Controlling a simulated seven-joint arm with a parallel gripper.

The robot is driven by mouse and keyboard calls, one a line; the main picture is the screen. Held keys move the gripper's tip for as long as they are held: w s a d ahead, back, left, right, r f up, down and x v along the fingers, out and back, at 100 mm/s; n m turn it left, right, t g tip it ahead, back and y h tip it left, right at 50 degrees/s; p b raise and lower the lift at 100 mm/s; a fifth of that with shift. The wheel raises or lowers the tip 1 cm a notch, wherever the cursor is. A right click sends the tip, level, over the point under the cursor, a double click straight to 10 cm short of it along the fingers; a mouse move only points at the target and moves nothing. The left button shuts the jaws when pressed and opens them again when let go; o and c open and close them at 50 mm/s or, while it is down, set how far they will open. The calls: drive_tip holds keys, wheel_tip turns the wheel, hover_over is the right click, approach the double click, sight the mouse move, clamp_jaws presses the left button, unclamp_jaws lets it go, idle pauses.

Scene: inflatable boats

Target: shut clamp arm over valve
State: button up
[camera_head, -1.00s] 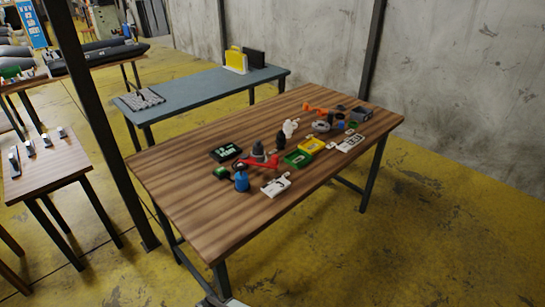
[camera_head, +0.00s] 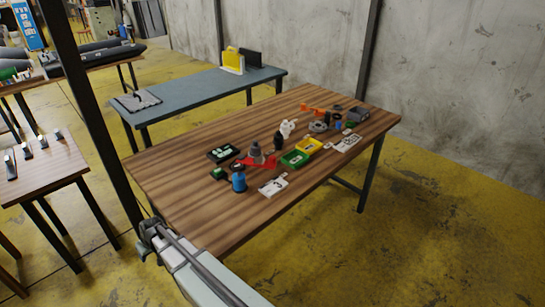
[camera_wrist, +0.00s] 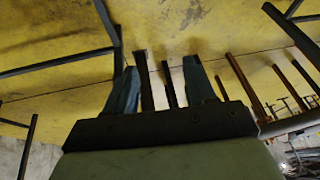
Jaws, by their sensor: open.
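A grey, stepped, valve-like piece (camera_head: 256,153) stands on the wooden table in the head view. A red part (camera_head: 266,163) lies against it on the right. These may be the valve and the clamp arm, but they are too small to tell, and so is how far any arm is closed. My gripper (camera_head: 150,236) is beside the table's near left edge, well apart from these pieces. In the wrist view my gripper (camera_wrist: 160,88) has its two fingers spread with nothing between them. That view faces the floor and table legs, and no valve shows in it.
A blue bottle-like piece (camera_head: 239,180), a white plate (camera_head: 273,186), a green tray (camera_head: 295,159) and a yellow tray (camera_head: 309,146) crowd around the red part. The wooden table's (camera_head: 190,205) near left is bare. A dark post (camera_head: 98,120) stands left of it.

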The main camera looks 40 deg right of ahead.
drive_tip(key=w+d+r+t, duration=0.1)
drive_tip(key=w+r+t, duration=0.1)
drive_tip(key=w+r, duration=0.65)
drive_tip(key=w+d+r+t, duration=0.15)
drive_tip(key=w+r, duration=0.45)
drive_tip(key=r, duration=0.6)
drive_tip(key=s+d+r+m, duration=0.1)
drive_tip(key=d+r, duration=0.1)
drive_tip(key=d, duration=0.4)
drive_tip(key=s+d+r+m+g+h, duration=0.1)
drive_tip(key=d+r, duration=0.1)
drive_tip(key=d, duration=0.4)
drive_tip(key=s+d+r+m, duration=0.1)
drive_tip(key=d+r, duration=0.1)
drive_tip(key=d, duration=0.5)
drive_tip(key=shift+s+g, duration=0.35)
drive_tip(key=s+d+r+m+g+h, duration=0.1)
drive_tip(key=s+d+r, duration=0.15)
drive_tip(key=d, duration=0.35)
drive_tip(key=s+d+r+m+g, duration=0.1)
drive_tip(key=s+d, duration=0.3)
drive_tip(key=d, duration=0.2)
drive_tip(key=m+g, duration=0.4)
drive_tip(key=m, duration=0.1)
approach(273, 157)
wheel_tip(273, 157, down, 9)
drive_tip(key=shift+w+d+f, duration=0.1)
drive_tip(key=shift+f, duration=0.1)
